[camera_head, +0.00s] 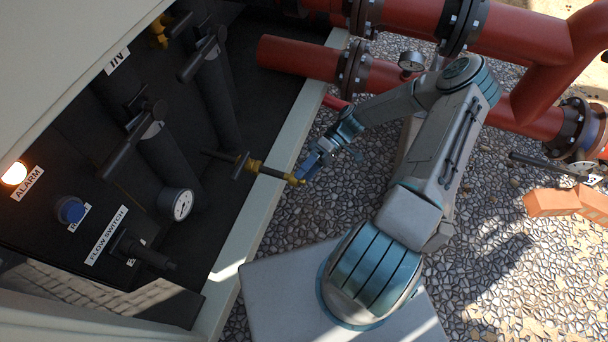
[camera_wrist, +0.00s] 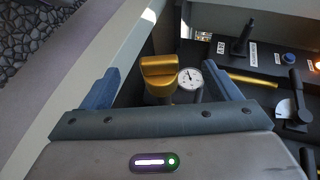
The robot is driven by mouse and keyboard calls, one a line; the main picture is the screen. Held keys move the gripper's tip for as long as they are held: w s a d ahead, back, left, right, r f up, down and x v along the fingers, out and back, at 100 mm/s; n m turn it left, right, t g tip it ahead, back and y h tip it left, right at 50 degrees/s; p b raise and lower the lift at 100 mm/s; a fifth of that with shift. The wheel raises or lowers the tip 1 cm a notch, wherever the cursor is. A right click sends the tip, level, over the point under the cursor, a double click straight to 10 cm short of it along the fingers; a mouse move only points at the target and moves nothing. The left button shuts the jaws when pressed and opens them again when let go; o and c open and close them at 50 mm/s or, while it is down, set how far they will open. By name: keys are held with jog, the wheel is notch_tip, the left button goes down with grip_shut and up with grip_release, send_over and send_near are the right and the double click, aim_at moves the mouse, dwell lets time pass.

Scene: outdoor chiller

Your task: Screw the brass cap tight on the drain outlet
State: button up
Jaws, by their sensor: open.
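The brass cap (camera_head: 297,180) is at the free end of the drain outlet (camera_head: 271,171), a thin brass pipe stub that sticks out over the unit's front edge. In the wrist view the brass cap (camera_wrist: 158,72) shows a flat raised grip on a round body. My gripper (camera_head: 307,170) is at the cap in the head view and partly covers that area. In the wrist view my gripper (camera_wrist: 164,82) is open, with one blue finger on each side of the cap and visible gaps between. How far the cap is threaded on cannot be told.
A valve handle (camera_head: 241,165) sits just behind the outlet. A gauge (camera_head: 175,204), dark pipes and a flow switch (camera_head: 145,252) fill the cabinet. The pale cabinet sill (camera_head: 283,137) runs close by. Red pipes (camera_head: 420,20) cross behind my arm. Stony ground lies to the right.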

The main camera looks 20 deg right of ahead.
jog(key=v, duration=0.6)
jog(key=shift+b, duration=0.3)
jog(key=shift+d, duration=0.15)
jog(key=v, duration=1.3)
jog(key=shift+w+d+r+b, duration=0.15)
jog(key=shift+d+b, duration=0.15)
jog(key=shift+b, duration=0.1)
